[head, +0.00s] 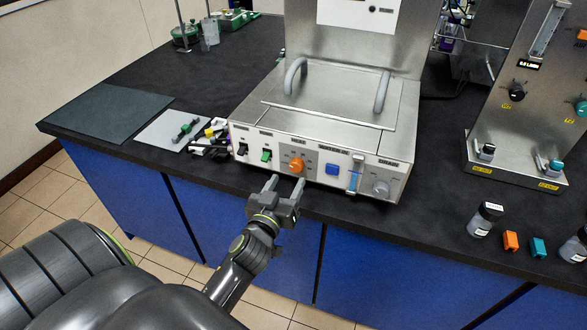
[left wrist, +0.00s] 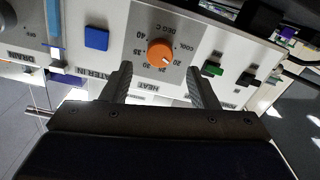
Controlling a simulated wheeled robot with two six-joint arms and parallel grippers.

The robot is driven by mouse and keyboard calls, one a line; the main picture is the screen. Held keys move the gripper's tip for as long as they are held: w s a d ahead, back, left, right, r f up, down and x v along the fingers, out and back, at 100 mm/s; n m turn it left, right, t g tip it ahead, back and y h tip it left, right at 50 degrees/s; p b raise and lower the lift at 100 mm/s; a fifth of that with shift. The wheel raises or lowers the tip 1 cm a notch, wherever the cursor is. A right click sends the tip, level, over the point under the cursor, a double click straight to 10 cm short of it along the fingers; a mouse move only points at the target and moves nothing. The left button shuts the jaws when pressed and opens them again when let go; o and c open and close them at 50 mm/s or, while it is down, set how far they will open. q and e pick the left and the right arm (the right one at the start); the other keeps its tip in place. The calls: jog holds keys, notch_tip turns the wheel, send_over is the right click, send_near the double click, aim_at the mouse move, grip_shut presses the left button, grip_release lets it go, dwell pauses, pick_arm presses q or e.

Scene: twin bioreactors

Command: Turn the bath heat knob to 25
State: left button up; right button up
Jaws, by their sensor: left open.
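The bath heat knob (head: 296,166) is an orange round dial on the front panel of the steel bath (head: 330,110). In the left wrist view, which is upside down, the knob (left wrist: 160,52) has a pale pointer mark toward the lower right of the picture. My left gripper (head: 285,184) is open in front of the panel, just short of the knob. Its fingers (left wrist: 160,72) are apart, one toward each side of the knob, with nothing between them. My right gripper is not in view.
A green switch (head: 266,155) and a blue button (head: 332,169) flank the knob on the panel. A grey dial (head: 381,187) is at the right end. Small bottles (head: 485,219) and coloured blocks (head: 511,240) stand at the right. Black bench top (head: 170,70) is clear behind left.

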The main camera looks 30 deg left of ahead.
aim_at(295, 168)
pick_arm(q)
jog(key=shift+x, duration=2.8)
jog(key=c, duration=1)
